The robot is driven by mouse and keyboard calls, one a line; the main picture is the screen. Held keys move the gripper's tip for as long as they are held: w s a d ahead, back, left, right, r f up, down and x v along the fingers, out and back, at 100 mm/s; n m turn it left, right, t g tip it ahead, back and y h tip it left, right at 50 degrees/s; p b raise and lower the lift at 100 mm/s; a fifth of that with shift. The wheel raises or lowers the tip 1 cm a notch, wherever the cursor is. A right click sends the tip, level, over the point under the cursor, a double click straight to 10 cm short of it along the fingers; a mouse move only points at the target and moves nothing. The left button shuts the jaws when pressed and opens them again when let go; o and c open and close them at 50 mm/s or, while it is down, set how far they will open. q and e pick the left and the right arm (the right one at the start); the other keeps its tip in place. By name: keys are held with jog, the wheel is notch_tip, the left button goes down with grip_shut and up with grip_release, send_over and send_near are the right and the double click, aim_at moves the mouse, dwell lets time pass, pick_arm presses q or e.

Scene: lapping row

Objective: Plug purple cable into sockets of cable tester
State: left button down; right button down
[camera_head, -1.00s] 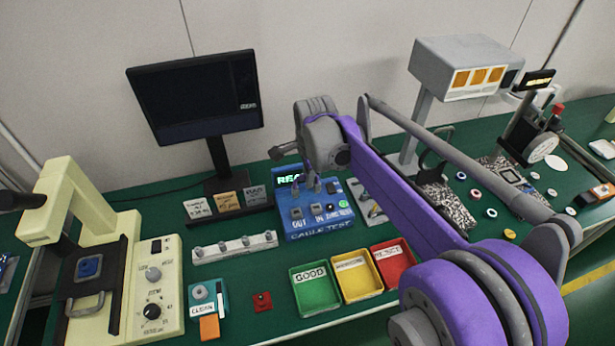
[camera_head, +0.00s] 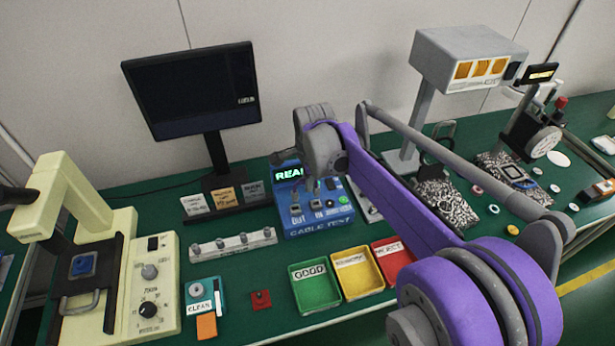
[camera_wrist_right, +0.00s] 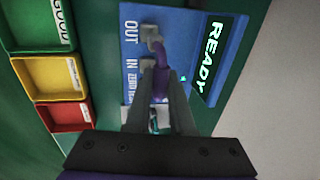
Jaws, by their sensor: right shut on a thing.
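The blue cable tester (camera_head: 335,221) sits on the green bench with its screen lit. In the right wrist view its face (camera_wrist_right: 186,22) shows the labels OUT and IN, and the screen reads READY. My right gripper (camera_wrist_right: 162,84) is shut on the purple cable (camera_wrist_right: 161,87), just above the tester's face. A grey plug end (camera_wrist_right: 151,33) lies at the OUT socket, and the cable bends from it towards my fingers. Another grey piece shows by IN; whether either is seated I cannot tell. In the head view my right gripper (camera_head: 316,188) is over the tester. My left gripper is not in view.
Green (camera_head: 315,303), yellow and red bins stand in front of the tester. A grey connector strip (camera_head: 233,243) lies to its left, with a monitor (camera_head: 192,90) behind. A cream machine (camera_head: 148,285) stands at left. A lamp-like grey unit (camera_head: 466,57) stands at right.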

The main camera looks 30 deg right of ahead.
aim_at(308, 209)
notch_tip(308, 209, down, 2)
jog(key=shift+f+b, duration=0.15)
jog(key=shift+b, duration=0.4)
dwell(1.3)
jog(key=shift+f+b, duration=0.5)
jog(key=shift+f, duration=0.55)
jog(key=c, duration=0.7)
grip_release()
notch_tip(308, 209, up, 10)
jog(key=s+p, duration=0.1)
jog(key=s, duration=0.1)
jog(key=shift+a+r, duration=0.25)
